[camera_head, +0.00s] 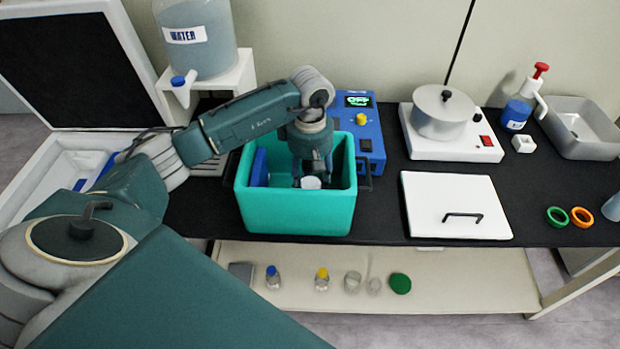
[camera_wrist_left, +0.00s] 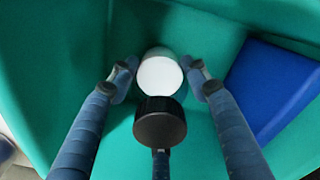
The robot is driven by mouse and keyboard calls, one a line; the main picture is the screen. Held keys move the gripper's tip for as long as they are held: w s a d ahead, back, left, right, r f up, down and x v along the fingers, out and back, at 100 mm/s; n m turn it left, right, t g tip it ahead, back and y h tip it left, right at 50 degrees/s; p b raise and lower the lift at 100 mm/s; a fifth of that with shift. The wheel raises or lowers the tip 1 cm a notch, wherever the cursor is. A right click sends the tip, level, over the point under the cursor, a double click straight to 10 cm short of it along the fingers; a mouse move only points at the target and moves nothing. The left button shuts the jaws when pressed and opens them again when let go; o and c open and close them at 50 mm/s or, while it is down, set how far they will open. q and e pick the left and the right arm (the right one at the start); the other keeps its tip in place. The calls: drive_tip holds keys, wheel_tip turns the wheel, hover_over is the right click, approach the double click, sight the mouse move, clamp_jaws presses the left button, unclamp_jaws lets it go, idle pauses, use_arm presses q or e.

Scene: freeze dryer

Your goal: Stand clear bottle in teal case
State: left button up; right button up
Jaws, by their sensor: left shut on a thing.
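The teal case (camera_head: 297,217) stands open on the black bench top. Its green inner wall and floor fill the left wrist view (camera_wrist_left: 50,50). My left gripper (camera_head: 311,178) reaches straight down into the case. Its fingers (camera_wrist_left: 160,92) are shut around the bottle, whose pale round top shows in the left wrist view (camera_wrist_left: 158,74) and as a whitish piece in the head view (camera_head: 312,183). The bottle looks upright; its lower part is hidden, so I cannot tell whether it touches the case floor. My right gripper is not in view.
A blue block (camera_head: 260,168) sits inside the case at the left. A blue device (camera_head: 360,128) stands behind it, and a white lid (camera_head: 458,197) with a black handle lies to the right. A lower shelf (camera_head: 480,280) holds several small bottles.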

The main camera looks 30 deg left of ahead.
use_arm(q)
drive_tip(key=shift+f, duration=0.25)
drive_tip(key=o, duration=1.3)
drive_tip(key=shift+r, duration=0.15)
drive_tip(key=shift+r, duration=0.3)
wheel_tip(320, 180, up, 10)
drive_tip(key=b, duration=0.3)
drive_tip(key=shift+r, duration=0.8)
